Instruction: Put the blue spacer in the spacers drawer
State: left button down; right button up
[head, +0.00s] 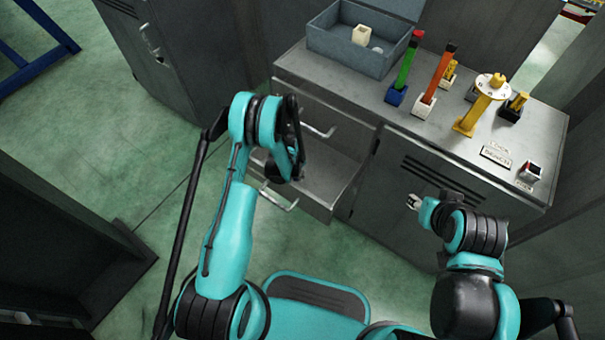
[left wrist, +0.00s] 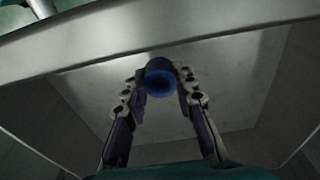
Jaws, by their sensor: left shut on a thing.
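The blue spacer (left wrist: 159,77) is a short hollow cylinder, seen end-on in the left wrist view. My left gripper (left wrist: 160,84) is shut on it, one finger on each side. Behind it is the pale floor of an open drawer (left wrist: 95,95), with the drawer's wall across the top of the view. In the head view the open lower drawer (head: 335,179) sticks out of the bench, and my left wrist is above it. The spacer and left fingertips are hidden there. No drawer label can be read. My right gripper (head: 413,202) is in front of the bench; its finger gap is unclear.
The grey bench top (head: 400,132) carries a blue-grey open box (head: 335,46) with a pale part inside, several coloured tools in holders, a yellow stand (head: 478,108) and a sign (head: 496,156). The upper drawer handle (head: 318,131) is close to my left wrist.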

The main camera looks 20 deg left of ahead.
pick_arm(q)
jog(key=shift+f, duration=0.95)
jog(key=w+b, duration=0.1)
jog(key=w+d, duration=0.1)
jog(key=w+f+b, duration=0.1)
jog(key=shift+w+d+b, duration=0.25)
jog(key=shift+w+b, duration=0.1)
jog(key=shift+w, duration=0.05)
jog(key=shift+f, duration=0.2)
jog(key=shift+r, duration=0.15)
jog(key=c, duration=1.2)
grip_release()
jog(key=shift+f, duration=0.2)
